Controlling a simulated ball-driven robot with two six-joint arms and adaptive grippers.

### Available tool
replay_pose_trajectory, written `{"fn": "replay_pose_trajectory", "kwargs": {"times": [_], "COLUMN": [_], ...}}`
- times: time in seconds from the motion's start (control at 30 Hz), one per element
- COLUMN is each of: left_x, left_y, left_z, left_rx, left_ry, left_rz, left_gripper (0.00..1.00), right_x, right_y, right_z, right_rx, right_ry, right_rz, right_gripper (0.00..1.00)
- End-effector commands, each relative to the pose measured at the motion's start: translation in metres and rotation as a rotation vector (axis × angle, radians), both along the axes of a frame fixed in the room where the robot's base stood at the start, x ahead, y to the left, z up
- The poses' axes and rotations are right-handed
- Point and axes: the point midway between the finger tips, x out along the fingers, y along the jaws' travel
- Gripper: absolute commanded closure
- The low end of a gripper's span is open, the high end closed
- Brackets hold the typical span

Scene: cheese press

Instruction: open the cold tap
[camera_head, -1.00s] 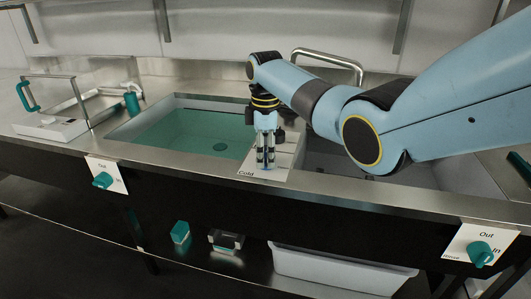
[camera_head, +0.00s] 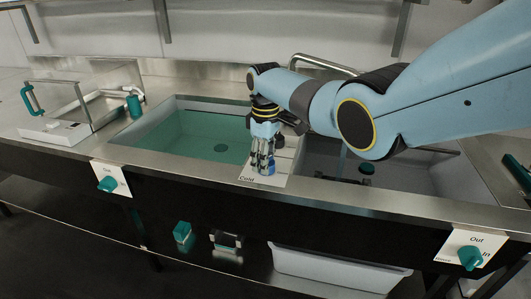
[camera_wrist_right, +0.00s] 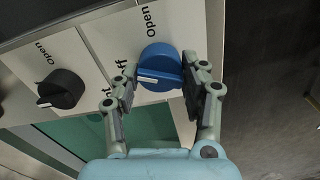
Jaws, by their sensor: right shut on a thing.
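The cold tap is a round blue knob (camera_wrist_right: 158,62) with a white mark, on a pale plate lettered "Open" and partly hidden "Off". Its white mark points left in the right wrist view, towards the "Off" lettering. My right gripper (camera_wrist_right: 162,70) is shut on the knob, one finger on each side. In the head view the right gripper (camera_head: 263,162) reaches down to the plate marked "Cold" (camera_head: 246,179) at the counter's front edge, and its fingers largely hide the knob. My left gripper is in neither view.
A black knob (camera_wrist_right: 61,88) with its own "Open" lettering sits beside the blue one. A green-tinted basin (camera_head: 200,140) lies left of the gripper and a curved metal spout (camera_head: 325,65) stands behind. Teal knobs (camera_head: 108,184) are on the counter's front.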

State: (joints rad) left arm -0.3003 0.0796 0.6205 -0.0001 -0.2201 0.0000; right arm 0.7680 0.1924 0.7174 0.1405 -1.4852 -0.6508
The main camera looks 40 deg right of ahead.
Motion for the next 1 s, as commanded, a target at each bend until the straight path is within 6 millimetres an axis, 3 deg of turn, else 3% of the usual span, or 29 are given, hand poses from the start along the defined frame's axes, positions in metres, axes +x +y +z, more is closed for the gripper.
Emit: {"fn": "replay_pose_trajectory", "kwargs": {"times": [0.4,1.0], "left_x": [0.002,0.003], "left_y": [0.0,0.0], "left_z": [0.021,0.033], "left_rx": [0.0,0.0], "left_ry": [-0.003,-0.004], "left_rz": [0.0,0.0], "left_gripper": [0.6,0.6], "right_x": [0.001,0.001], "right_y": [-0.001,-0.002], "right_z": [0.002,0.001], "right_rx": [-0.002,-0.002], "right_ry": [-0.001,-0.001], "right_rz": [-0.396,-0.923], "right_gripper": [0.88,0.88]}}
